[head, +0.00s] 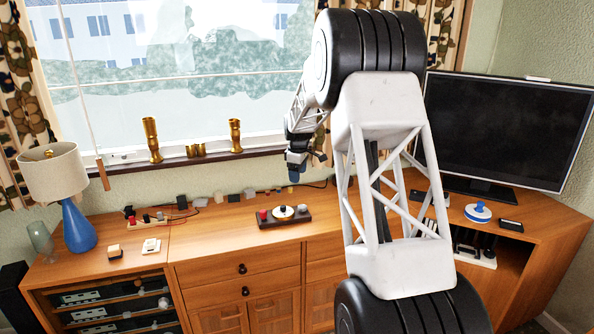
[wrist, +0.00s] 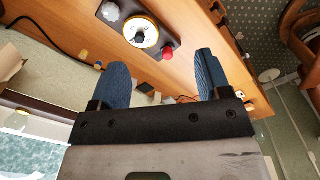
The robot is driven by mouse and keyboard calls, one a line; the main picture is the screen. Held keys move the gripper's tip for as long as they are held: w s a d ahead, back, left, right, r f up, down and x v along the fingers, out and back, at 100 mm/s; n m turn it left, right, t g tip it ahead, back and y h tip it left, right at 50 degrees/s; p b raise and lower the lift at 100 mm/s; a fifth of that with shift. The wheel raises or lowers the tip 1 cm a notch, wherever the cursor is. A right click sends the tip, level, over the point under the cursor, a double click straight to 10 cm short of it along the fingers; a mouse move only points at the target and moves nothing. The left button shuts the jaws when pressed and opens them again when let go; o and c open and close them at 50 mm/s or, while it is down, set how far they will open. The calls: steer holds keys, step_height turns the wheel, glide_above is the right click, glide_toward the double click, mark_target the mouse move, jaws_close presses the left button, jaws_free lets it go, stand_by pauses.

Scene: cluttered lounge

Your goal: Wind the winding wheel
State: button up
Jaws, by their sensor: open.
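A white disc with a gold rim and small centre (head: 283,212), likely the winding wheel, lies on a dark oblong board (head: 270,223) on the wooden cabinet. A red knob (head: 263,214) and a grey knob stand on either side of it. In the wrist view the disc (wrist: 140,31) shows beyond the fingertips, between the grey knob (wrist: 110,12) and the red knob (wrist: 168,52). My gripper (head: 293,177) is open and empty above the board, apart from it. Its two blue fingers also show in the wrist view (wrist: 160,72).
A blue-and-white round object (head: 478,212) sits below the television (head: 505,130). A blue lamp (head: 78,228), small blocks and cables stand at left and along the wall. Brass vases (head: 152,140) stand on the window sill. The cabinet top in front of the board is clear.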

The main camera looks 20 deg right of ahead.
steer(key=shift+m, duration=0.4)
steer(key=shift+s+a+r, duration=0.25)
steer(key=shift+s+r, duration=0.25)
steer(key=shift+s, duration=0.1)
steer(key=shift+s+a+r, duration=0.25)
steer(key=shift+s+r, duration=0.3)
steer(key=shift+s, duration=0.05)
steer(key=shift+s+a+r, duration=0.25)
steer(key=shift+s+r, duration=0.25)
steer(key=shift+s, duration=0.1)
steer(key=n+g+h, duration=0.2)
steer(key=n+h, duration=0.1)
steer(key=h, duration=0.1)
glide_toward(303, 206)
steer(key=f, duration=0.1)
steer(key=shift+w+d+f, duration=0.15)
steer(key=shift+d+f, duration=0.1)
steer(key=shift+d, duration=0.1)
steer(key=shift+f, duration=0.15)
steer(key=shift+s+x, duration=0.2)
steer(key=shift+x, duration=3.55)
steer(key=shift+c, duration=0.2)
